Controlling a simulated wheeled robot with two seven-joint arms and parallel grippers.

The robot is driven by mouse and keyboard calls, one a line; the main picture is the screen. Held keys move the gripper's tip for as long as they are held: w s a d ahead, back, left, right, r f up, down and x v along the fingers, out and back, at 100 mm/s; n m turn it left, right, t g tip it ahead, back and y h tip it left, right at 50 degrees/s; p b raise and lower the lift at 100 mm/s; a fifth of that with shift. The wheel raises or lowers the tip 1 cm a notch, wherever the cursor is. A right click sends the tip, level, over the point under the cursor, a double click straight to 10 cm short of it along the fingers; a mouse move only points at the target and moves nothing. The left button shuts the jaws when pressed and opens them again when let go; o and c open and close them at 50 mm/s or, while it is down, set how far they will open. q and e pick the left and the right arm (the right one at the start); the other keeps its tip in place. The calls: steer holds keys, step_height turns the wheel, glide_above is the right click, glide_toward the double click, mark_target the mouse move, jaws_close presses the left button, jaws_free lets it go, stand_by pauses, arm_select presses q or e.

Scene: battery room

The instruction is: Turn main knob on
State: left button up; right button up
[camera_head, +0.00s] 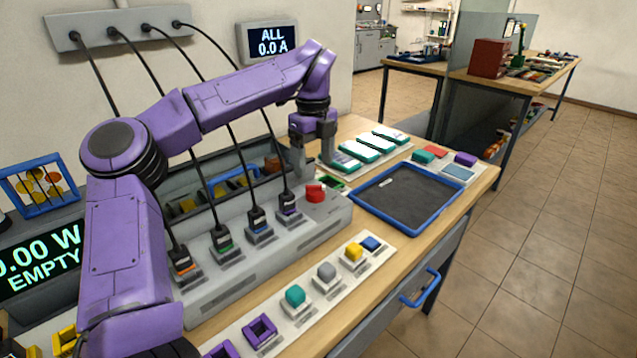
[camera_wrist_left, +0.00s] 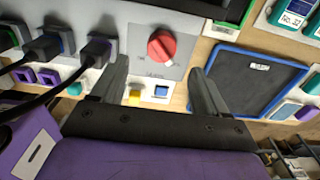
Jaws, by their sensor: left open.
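The main knob (camera_head: 315,193) is red and sits on the right end of the grey switch panel (camera_head: 330,214), beside a row of plugged-in cables. In the left wrist view the red knob (camera_wrist_left: 161,45) shows a white mark at its lower edge; the lettering around it is too small to read. My left gripper (camera_head: 313,163) is open, pointing down above and a little behind the knob. In the left wrist view the knob lies beyond the gap between the left fingers (camera_wrist_left: 158,82), with neither finger touching it. My right gripper is not in view.
A blue-rimmed tray (camera_head: 372,220) lies right of the panel. A white strip with coloured blocks (camera_head: 295,296) runs along the front. Green-based cards (camera_head: 360,153) stand behind the tray. Cables (camera_head: 236,150) hang to the plugs left of the knob. A display (camera_head: 268,42) reads "ALL 0.0 A".

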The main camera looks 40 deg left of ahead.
mark_target(315, 186)
arm_select(q)
steer(key=f, duration=0.7)
steer(key=shift+w, duration=0.25)
steer(key=shift+s+f, duration=0.15)
steer(key=c, duration=1)
steer(key=shift+c, duration=0.2)
